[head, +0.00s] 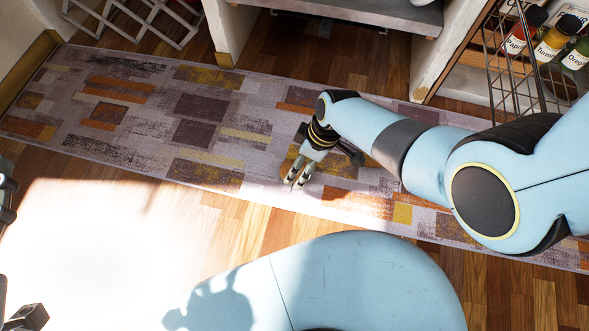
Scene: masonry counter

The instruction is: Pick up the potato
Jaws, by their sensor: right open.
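No potato shows in the head view. My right gripper (297,183) hangs over the patterned rug in the middle of the picture, pointing down. It is open, with nothing seen between its fingers. At the left edge, dark parts of what looks like my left gripper (28,317) are cut off by the frame, so its opening cannot be made out.
A long patterned rug (150,110) lies across the wood floor. A masonry counter with a grey shelf (372,14) stands at the back. A wire rack with spice jars (522,32) is at upper right. A white lattice rack (150,15) is at upper left.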

